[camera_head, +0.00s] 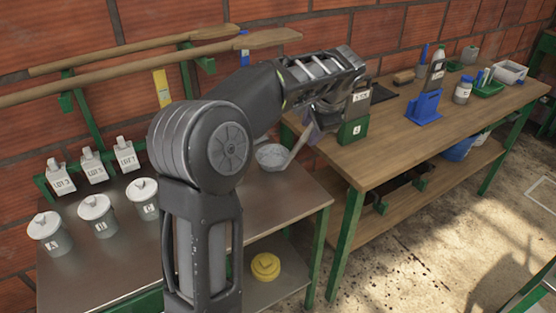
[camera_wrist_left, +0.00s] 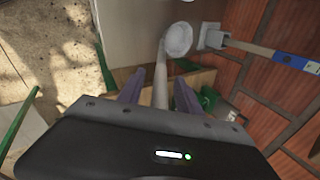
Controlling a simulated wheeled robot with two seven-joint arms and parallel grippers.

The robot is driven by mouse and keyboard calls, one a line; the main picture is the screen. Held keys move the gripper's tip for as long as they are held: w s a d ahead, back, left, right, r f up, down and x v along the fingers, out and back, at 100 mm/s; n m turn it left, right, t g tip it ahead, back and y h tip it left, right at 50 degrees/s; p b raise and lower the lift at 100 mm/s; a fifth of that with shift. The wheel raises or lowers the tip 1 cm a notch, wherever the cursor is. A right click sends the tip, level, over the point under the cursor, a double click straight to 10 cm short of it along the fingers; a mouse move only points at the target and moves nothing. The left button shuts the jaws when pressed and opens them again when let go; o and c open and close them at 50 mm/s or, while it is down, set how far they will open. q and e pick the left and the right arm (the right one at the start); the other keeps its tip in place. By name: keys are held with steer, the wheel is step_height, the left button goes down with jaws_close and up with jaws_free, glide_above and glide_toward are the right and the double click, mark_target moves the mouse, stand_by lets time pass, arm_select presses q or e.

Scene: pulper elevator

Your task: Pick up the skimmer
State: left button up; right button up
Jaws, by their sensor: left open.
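The skimmer (camera_head: 272,156) has a round, pale grey bowl near the right end of the metal table, and its handle rises to the right toward my left gripper (camera_head: 312,132). In the left wrist view the skimmer's bowl (camera_wrist_left: 179,39) lies ahead of the fingers. Its pale handle runs back between the two open fingers of my left gripper (camera_wrist_left: 158,80). I cannot tell whether either finger touches the handle. My left forearm hides part of the metal table. My right gripper is not in view.
White-lidded pots (camera_head: 97,216) stand on the metal table (camera_head: 108,267). Long wooden paddles (camera_head: 150,72) hang on the brick wall. A wooden bench (camera_head: 380,152) at right holds a green block (camera_head: 352,131), a blue stand (camera_head: 424,108) and bottles. A yellow object (camera_head: 265,266) sits on the lower shelf.

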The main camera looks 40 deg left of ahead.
arm_select(q)
steer(key=shift+c, duration=0.4)
jaws_close()
steer(key=shift+r, duration=0.1)
stand_by(1.0)
